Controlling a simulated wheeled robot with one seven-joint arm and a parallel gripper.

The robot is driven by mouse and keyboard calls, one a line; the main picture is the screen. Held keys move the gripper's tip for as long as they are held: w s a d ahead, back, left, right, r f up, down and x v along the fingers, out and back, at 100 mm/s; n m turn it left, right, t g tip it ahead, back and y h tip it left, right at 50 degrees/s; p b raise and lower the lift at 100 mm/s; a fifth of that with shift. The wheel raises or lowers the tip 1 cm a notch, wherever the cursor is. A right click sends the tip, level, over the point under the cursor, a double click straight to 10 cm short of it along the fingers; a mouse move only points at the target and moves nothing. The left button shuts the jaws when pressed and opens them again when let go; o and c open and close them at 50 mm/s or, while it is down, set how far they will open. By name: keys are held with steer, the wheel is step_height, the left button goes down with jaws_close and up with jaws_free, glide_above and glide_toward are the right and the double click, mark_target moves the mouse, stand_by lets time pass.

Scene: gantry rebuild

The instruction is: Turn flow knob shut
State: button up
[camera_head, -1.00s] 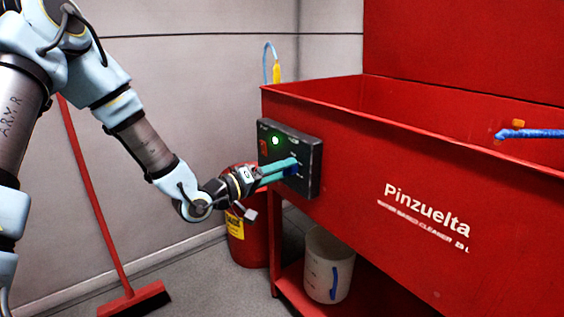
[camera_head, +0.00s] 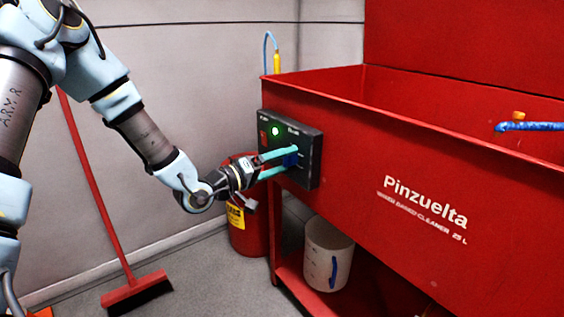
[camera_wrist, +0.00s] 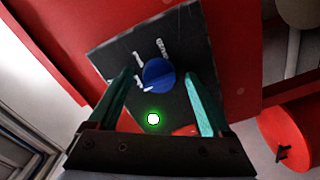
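The blue flow knob (camera_head: 291,160) is on the dark control panel (camera_head: 313,169) on the left end of the red sink's front. In the wrist view the round blue knob (camera_wrist: 158,73) shows a whitish pointer mark at its lower left, and the black panel (camera_wrist: 115,52) carries white lettering beside it. My gripper (camera_head: 290,159) is at the panel with its teal fingers spread apart. In the wrist view its fingers (camera_wrist: 160,75) stand on either side of the knob, with gaps between them and it. A green light (camera_wrist: 153,119) glows on the panel.
The red sink (camera_head: 345,130) fills the right side. A red canister (camera_head: 248,228) stands below my gripper, and a white bucket (camera_head: 318,255) sits on the lower shelf. A red broom (camera_head: 130,290) leans at the left wall. The floor between is clear.

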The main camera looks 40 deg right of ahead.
steer(key=a, duration=1)
steer(key=shift+w+a, duration=0.3)
steer(key=shift+a, duration=0.1)
